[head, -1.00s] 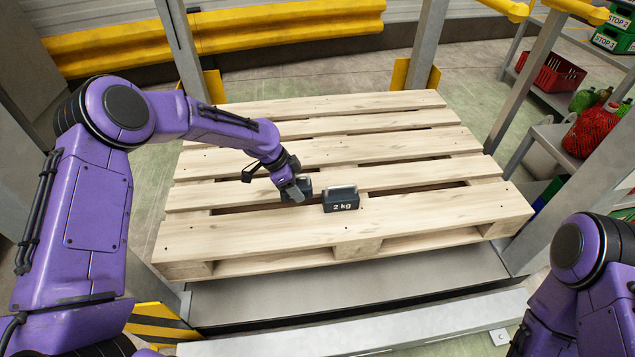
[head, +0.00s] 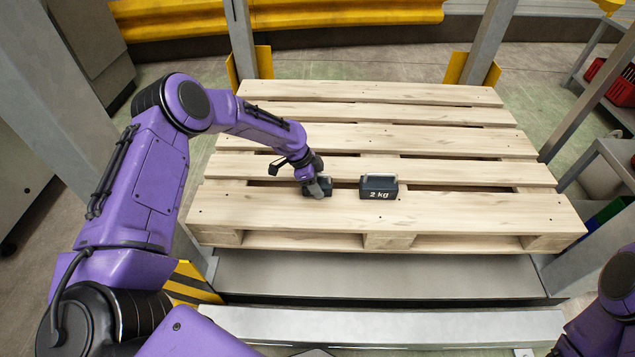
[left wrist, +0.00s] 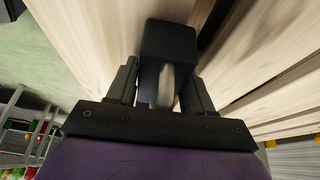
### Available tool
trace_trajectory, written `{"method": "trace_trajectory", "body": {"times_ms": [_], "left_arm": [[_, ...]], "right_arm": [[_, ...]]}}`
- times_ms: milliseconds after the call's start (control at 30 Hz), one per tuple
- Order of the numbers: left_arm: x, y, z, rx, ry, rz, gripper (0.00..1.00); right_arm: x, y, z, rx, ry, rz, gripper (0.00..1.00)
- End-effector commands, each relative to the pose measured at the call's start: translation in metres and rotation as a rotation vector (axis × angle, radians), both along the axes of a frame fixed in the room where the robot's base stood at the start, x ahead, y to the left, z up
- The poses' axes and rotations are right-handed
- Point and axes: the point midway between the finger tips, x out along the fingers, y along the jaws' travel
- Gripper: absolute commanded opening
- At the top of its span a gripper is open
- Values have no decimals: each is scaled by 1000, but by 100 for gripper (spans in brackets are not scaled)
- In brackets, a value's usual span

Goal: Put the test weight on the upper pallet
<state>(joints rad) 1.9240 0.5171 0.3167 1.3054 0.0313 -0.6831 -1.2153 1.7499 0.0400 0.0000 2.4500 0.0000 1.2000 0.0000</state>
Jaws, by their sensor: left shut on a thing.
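My left gripper (head: 318,188) is over the front part of the wooden pallet (head: 285,206). It is shut on the pale handle of a dark block-shaped weight (head: 327,184). In the left wrist view the dark weight (left wrist: 168,45) sits between and beyond the fingers, with the planks close behind it. I cannot tell whether it touches the wood. A second dark weight (head: 379,187), marked "2 kg", stands upright on the pallet, a short gap to the right. No marking shows on the held weight. My right arm shows at the lower right, its gripper out of view.
The pallet lies on a grey platform (head: 380,275) between metal posts (head: 240,40). A yellow rail (head: 340,12) runs behind. Shelves with a red crate (head: 612,83) stand at the right. The pallet's back and right planks are bare.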

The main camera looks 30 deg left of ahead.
Motion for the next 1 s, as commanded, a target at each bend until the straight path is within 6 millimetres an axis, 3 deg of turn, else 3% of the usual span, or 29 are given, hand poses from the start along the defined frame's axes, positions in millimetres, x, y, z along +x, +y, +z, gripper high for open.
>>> {"method": "trace_trajectory", "body": {"times_ms": [33, 67, 100, 133, 467, 567, 800, 1000], "left_arm": [[1, 0, -1, -1, -4, 1, 0], [0, 0, -2, 0, 0, 0, 58], [0, 0, -2, 0, 0, 0, 71], [0, 0, -2, 0, 0, 0, 77], [0, 0, 4, 0, 0, 0, 77], [-2, 6, 20, -1, -2, 2, 77], [-13, 27, 79, -2, -3, 2, 77], [-19, 39, 107, -1, -1, 1, 77]], "right_arm": [[0, 0, -2, 0, 0, 0, 43], [0, 0, -2, 0, 0, 0, 43], [0, 0, -1, 0, 0, 0, 43], [0, 0, -1, 0, 0, 0, 43], [0, 0, 3, 0, 0, 0, 43], [0, 0, 8, 0, 0, 0, 43], [0, 0, 24, 0, 0, 0, 43], [0, 0, 30, 0, 0, 0, 43]]}}
